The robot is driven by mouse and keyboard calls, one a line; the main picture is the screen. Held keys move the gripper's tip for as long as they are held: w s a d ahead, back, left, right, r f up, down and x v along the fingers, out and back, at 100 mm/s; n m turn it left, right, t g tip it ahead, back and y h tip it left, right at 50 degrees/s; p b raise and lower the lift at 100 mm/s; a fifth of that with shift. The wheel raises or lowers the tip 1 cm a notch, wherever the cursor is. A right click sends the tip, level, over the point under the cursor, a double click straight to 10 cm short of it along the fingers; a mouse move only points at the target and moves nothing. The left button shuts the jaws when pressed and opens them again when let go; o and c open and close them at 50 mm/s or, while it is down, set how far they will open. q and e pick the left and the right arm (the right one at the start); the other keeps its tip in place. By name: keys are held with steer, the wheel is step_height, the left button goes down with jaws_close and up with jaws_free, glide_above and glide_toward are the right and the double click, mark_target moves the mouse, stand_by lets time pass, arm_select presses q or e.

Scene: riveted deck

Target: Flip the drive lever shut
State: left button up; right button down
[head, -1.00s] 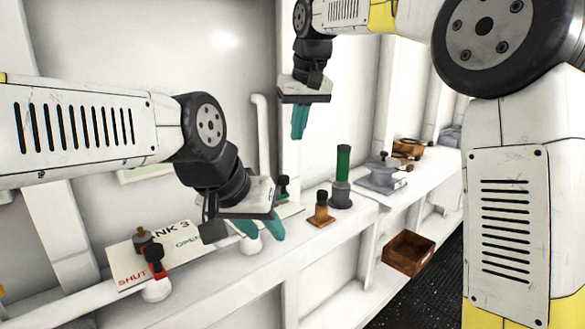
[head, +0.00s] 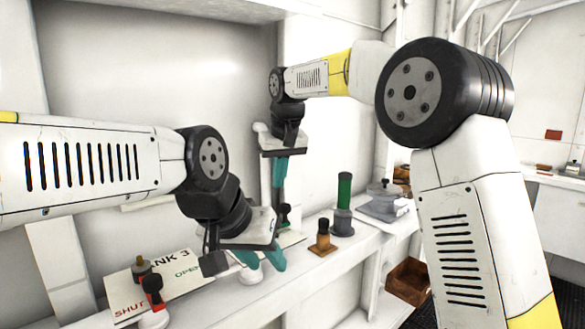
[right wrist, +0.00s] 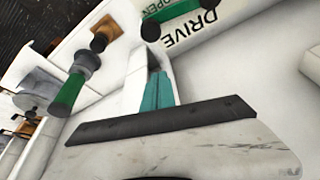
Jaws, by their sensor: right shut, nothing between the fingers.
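A black knob (right wrist: 150,32) is beside OPEN, and a second dark part (right wrist: 207,5) is cut off at the top edge. In the head view, a dark knob (head: 285,212) stands on the shelf behind my left gripper, just below my right fingertips. My right gripper (head: 279,195) points down, shut and empty; its teal fingers (right wrist: 157,90) show near the sign, apart from the knob.
The BANK 3 sign (head: 185,283) has a red lever (head: 153,285) at its SHUT end and a brass-topped post (head: 141,266) behind. A wooden box (head: 408,280) sits lower right.

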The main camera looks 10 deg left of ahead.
steer(key=f, duration=0.1)
steer(key=s+d+f, duration=0.1)
steer(key=s+f, duration=0.1)
steer(key=f, duration=0.1)
steer(key=shift+s+d, duration=0.1)
steer(key=shift+d, duration=0.15)
stand_by(0.4)
